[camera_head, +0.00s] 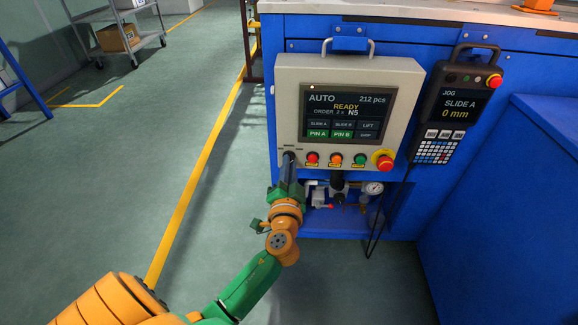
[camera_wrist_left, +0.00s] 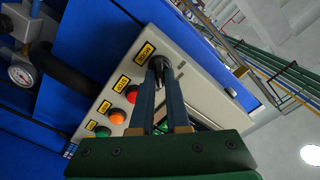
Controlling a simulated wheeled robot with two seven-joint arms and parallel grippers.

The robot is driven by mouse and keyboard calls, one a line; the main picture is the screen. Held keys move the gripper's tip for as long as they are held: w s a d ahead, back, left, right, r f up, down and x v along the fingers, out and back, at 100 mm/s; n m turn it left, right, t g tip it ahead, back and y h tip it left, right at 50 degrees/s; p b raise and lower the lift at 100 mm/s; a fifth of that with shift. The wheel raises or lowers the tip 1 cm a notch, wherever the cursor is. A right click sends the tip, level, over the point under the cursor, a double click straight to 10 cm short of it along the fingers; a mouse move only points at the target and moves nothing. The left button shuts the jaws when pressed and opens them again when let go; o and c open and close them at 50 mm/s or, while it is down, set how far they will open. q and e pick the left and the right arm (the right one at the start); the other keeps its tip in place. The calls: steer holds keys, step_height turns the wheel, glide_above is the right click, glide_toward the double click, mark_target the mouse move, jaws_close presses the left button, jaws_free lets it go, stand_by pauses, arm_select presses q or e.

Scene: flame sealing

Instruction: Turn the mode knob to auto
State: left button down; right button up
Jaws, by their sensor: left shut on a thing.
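The mode knob (camera_wrist_left: 160,65) is a dark knob beside a yellow MODE label on the grey control panel (camera_head: 400,80). My left gripper (camera_head: 288,158) reaches up to the panel's lower left corner, and its fingertips are shut on the knob. The wrist view shows the two long fingers (camera_wrist_left: 160,78) either side of it. The knob is mostly hidden by the fingers in the head view, and I cannot read its pointer. The panel screen (camera_head: 346,113) reads AUTO and READY. My right gripper is not in view.
Right of the knob sit a red button (camera_head: 312,158), an orange button (camera_head: 336,159), a green button (camera_head: 360,159) and a red emergency stop (camera_head: 384,162). A jog pendant (camera_head: 462,100) hangs at the right. A pressure gauge (camera_head: 374,188) and fittings are below. Open floor lies left.

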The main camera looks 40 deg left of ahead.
arm_select(q)
steer(key=shift+f, duration=0.15)
steer(key=c, duration=0.9)
jaws_free()
steer(key=v, duration=0.7)
steer(key=shift+b, duration=0.3)
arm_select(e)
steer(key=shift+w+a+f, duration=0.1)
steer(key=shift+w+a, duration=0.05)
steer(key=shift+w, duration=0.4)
arm_select(q)
steer(key=shift+s, duration=0.1)
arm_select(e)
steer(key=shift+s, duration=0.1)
